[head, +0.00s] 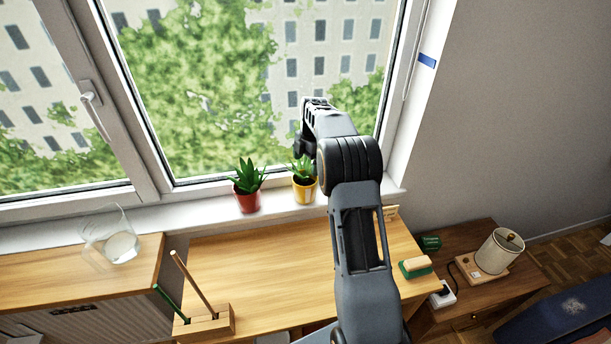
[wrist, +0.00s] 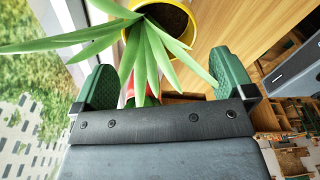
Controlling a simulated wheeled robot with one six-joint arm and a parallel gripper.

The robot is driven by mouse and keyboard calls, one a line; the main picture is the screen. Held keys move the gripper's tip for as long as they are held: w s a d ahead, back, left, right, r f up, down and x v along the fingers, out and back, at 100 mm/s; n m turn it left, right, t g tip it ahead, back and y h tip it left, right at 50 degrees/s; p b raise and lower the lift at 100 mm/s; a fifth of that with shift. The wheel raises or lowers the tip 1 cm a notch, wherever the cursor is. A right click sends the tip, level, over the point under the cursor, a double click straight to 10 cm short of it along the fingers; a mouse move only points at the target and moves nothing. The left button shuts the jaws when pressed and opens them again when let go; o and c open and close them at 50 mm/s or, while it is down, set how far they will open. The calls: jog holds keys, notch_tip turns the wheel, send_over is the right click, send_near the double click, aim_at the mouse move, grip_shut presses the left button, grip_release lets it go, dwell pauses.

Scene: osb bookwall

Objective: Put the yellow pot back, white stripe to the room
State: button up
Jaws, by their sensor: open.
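The yellow pot (head: 304,193) with a spiky green plant stands upright on the white window sill (head: 165,221), right of the red pot (head: 248,203). A small pale patch shows at its right side in the head view; I cannot tell if it is the white stripe. My gripper (head: 301,146) is just above the plant. In the wrist view my gripper (wrist: 163,82) has its green fingers wide apart and empty, with leaves reaching between and over them. The yellow pot's rim (wrist: 197,38) and dark soil are just beyond the fingers, and the red pot shows partly behind the leaves.
The window pane is close behind the pots. A wooden desk (head: 265,258) lies below the sill. A glass (head: 112,240) stands at left, a wooden holder with sticks (head: 204,322) in front, and a green-based brush (head: 415,267) and lamp (head: 498,251) at right.

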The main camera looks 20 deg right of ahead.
jog(key=s+a+r+m+t+h, duration=0.1)
jog(key=s+a+r+m, duration=0.35)
jog(key=s+r, duration=0.2)
jog(key=s+a+r+m+t, duration=0.1)
jog(key=s+a+r+m, duration=0.35)
jog(key=s+r, duration=0.2)
jog(key=s+a+f+m+t, duration=0.1)
jog(key=s+a+f+m, duration=0.1)
jog(key=s+m, duration=0.3)
jog(key=s+a+f+m+t, duration=0.1)
jog(key=s+m, duration=0.5)
jog(key=s, duration=0.6)
notch_tip(320, 180, down, 2)
jog(key=shift+s+a+f+t, duration=0.15)
jog(key=shift+a+t, duration=0.15)
jog(key=shift+a, duration=0.4)
